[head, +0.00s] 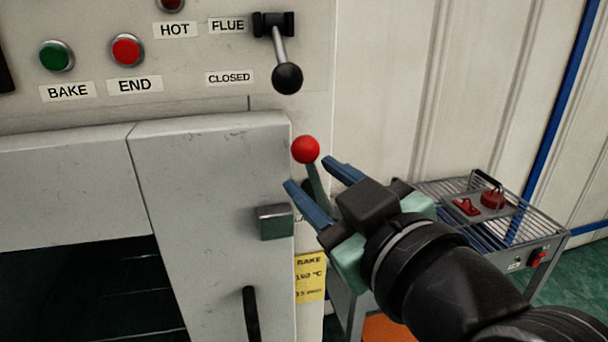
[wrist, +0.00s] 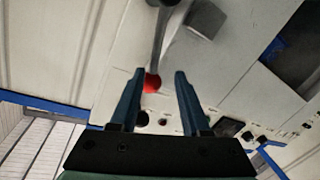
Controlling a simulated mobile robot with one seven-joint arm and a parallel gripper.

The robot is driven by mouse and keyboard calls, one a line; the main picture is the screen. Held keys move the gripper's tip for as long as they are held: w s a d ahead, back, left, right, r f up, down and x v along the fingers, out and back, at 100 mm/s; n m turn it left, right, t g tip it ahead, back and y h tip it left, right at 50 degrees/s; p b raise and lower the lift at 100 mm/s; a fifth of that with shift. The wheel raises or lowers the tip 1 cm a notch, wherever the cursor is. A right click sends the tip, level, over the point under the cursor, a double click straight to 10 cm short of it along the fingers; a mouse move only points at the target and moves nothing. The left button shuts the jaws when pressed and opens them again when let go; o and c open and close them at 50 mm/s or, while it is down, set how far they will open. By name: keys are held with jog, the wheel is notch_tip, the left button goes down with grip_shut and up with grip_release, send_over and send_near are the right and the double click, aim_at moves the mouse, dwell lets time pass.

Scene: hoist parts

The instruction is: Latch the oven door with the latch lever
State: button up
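The latch lever, a grey shaft with a red ball knob (head: 306,150), stands nearly upright beside the right edge of the pale grey oven door (head: 205,190). A metal catch block (head: 276,222) sits on the door edge, left of and below the knob. My gripper (head: 308,173) is open, with its blue fingers on either side of the lever shaft as the head view shows it. In the wrist view the red knob (wrist: 152,83) and shaft show between the fingertips (wrist: 158,74). I see no clear contact. The lever's base is partly hidden by my gripper.
Above is the flue lever (head: 287,78), its black knob hanging down near the CLOSED label. Green and red buttons are at upper left. A black door handle (head: 251,314) is below. A wire-top cart (head: 460,190) holding red parts stands at right, behind my arm.

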jog(key=b+v, duration=0.1)
jog(key=v, duration=0.7)
jog(key=shift+s+r, duration=0.15)
jog(key=shift+s, duration=0.2)
jog(key=shift+d, duration=0.1)
